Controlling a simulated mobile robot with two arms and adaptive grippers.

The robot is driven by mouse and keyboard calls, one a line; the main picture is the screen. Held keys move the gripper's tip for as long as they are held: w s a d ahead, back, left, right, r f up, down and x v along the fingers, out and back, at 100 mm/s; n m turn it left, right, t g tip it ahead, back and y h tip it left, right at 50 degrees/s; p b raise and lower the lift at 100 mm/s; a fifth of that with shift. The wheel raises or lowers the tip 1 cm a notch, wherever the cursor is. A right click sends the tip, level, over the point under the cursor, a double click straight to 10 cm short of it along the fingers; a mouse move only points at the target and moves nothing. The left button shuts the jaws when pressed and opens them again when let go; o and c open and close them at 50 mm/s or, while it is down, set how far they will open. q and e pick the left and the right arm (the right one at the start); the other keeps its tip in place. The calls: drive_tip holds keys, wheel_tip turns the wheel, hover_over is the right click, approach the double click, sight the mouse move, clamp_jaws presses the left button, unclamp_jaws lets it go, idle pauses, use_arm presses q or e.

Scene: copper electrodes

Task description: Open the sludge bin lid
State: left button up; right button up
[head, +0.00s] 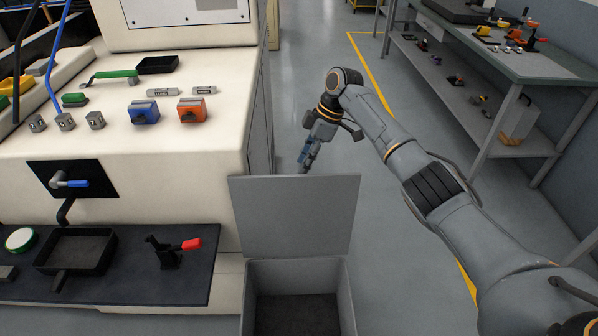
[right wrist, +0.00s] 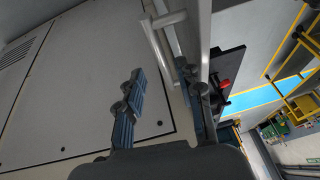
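The grey sludge bin (head: 346,300) stands on the floor beside the cream machine, at the bottom middle of the head view. Its flat grey lid (head: 295,215) stands raised at the bin's far edge, and the dark inside of the bin shows. My right gripper (head: 304,165) is behind the lid, near its top edge, with its fingers partly hidden. In the right wrist view the gripper (right wrist: 160,95) has its blue-grey fingers apart, with nothing visibly clamped. A pale handle (right wrist: 160,35) on the lid, seen nearly edge-on, is just beyond the fingertips. My left gripper is not in view.
The cream machine (head: 190,60) stands close on the left, with a dark shelf (head: 130,285) bearing a tray and a red-handled clamp. A grey workbench (head: 500,62) with tools is at the right. The floor between them is clear.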

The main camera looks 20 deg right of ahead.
drive_tip(key=v, duration=0.6)
drive_tip(key=shift+d+r, duration=0.2)
drive_tip(key=shift+r, duration=0.1)
drive_tip(key=shift+f, duration=0.1)
